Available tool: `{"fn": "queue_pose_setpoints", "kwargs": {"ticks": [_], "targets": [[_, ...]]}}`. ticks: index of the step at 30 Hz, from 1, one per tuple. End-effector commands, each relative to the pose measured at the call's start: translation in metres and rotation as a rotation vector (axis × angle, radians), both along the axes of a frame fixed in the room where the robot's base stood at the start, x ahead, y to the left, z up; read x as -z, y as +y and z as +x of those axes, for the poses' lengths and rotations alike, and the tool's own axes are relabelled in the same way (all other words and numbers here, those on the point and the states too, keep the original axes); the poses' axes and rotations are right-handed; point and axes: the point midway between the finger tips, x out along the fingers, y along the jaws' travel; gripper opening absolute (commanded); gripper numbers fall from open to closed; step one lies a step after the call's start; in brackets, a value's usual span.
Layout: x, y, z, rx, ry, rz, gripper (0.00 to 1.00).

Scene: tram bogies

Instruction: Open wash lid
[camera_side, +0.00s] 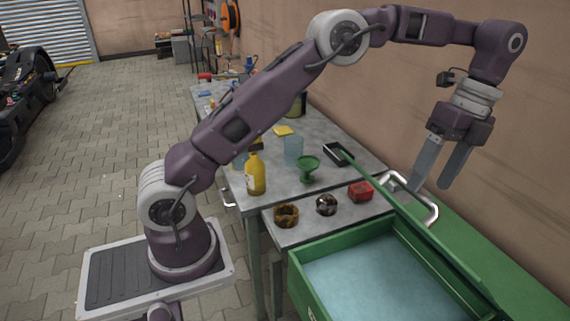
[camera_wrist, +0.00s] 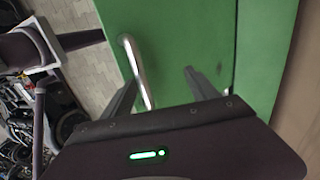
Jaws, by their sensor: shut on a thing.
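The green wash tub (camera_side: 300,285) stands at the lower right in the side view, with pale blue liquid showing inside. Its green lid (camera_side: 440,252) is raised, seen nearly edge-on along the tub's far right side; its broad face (camera_wrist: 185,35) fills much of the wrist view. A bent metal handle (camera_side: 434,208) sticks out from the lid's outer face and also shows in the wrist view (camera_wrist: 137,65). My gripper (camera_side: 431,188) points down at the handle and is shut on it. In the wrist view the handle lies close by the left finger; the exact contact is unclear.
A wall (camera_side: 400,110) stands close behind my gripper.

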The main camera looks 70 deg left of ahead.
Motion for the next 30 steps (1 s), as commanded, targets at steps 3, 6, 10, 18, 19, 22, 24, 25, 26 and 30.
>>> {"fn": "queue_pose_setpoints", "kwargs": {"ticks": [3,6,10,18,19,22,24,25,26,30], "targets": [[0.012,0.003,-0.015,-0.003,-0.007,0.007,0.38],[0.023,0.003,-0.033,-0.002,-0.008,0.007,0.38],[0.041,0.003,-0.058,-0.002,-0.008,0.007,0.38],[0.090,0.002,-0.108,-0.001,-0.007,0.004,0.38],[0.096,0.001,-0.113,-0.001,-0.007,0.003,0.38],[0.118,0.001,-0.129,0.001,-0.006,0.002,0.38],[0.132,0.001,-0.140,0.001,-0.005,0.002,0.38],[0.139,0.001,-0.143,0.001,-0.005,0.002,0.38],[0.146,0.001,-0.146,0.001,-0.005,0.002,0.38],[0.179,0.000,-0.162,0.001,-0.005,0.002,0.38]]}}
